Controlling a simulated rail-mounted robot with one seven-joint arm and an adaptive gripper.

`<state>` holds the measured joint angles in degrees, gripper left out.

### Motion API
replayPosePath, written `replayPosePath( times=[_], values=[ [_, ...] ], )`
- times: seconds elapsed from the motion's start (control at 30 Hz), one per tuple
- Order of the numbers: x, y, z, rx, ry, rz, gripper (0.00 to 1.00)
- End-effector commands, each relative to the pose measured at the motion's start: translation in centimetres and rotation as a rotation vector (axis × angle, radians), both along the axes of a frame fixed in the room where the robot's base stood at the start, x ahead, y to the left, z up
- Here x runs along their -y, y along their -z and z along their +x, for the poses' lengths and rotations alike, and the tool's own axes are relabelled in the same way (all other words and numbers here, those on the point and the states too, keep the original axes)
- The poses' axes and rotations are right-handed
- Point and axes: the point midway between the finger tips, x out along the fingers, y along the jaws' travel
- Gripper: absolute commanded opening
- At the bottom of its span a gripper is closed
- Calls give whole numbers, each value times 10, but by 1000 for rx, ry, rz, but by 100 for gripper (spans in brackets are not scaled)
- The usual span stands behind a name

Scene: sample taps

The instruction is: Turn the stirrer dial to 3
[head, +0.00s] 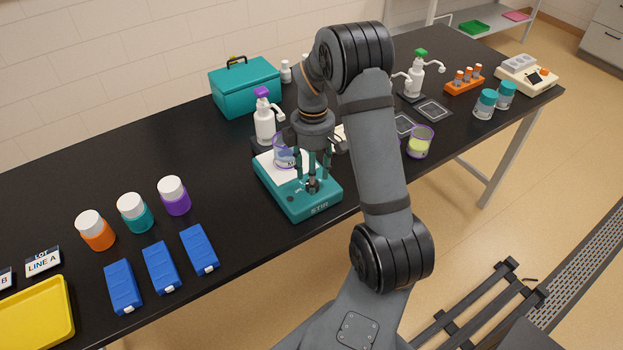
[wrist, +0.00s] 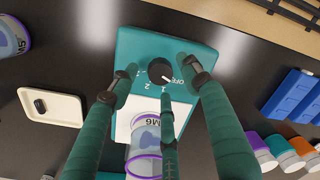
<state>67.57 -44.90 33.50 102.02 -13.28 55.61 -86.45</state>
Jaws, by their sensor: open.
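The teal stirrer (head: 318,208), with a white plate and the word STIR on its front, stands near the table's front edge. Its round black dial (wrist: 160,72) shows in the wrist view, ringed by OFF, 1, 2 and a partly hidden mark. The dial's white pointer seems to lie between OFF and 1. My gripper (head: 314,182) points down over the dial end of the stirrer. Its fingers are spread around the dial in the wrist view (wrist: 160,88), open and empty. Contact cannot be told.
A clear, purple-rimmed beaker (wrist: 146,152) stands on the stirrer's plate, close to my fingers. A white pump bottle (head: 264,125) stands behind it. A cream tray with a black item (wrist: 52,106) lies beside the stirrer. Blue boxes (head: 162,267) lie left, with bare table between.

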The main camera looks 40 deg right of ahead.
Motion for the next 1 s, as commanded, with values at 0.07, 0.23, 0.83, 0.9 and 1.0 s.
replayPosePath(
  times=[0.07,0.23,0.83,0.9,1.0],
  values=[
    [0,8,-1,-2,0,1,47],
    [-1,15,-1,0,-1,0,47],
    [-1,15,0,1,-1,-1,25],
    [-1,15,0,1,-1,-1,21],
    [-1,15,0,1,-1,-1,15]
  ],
)
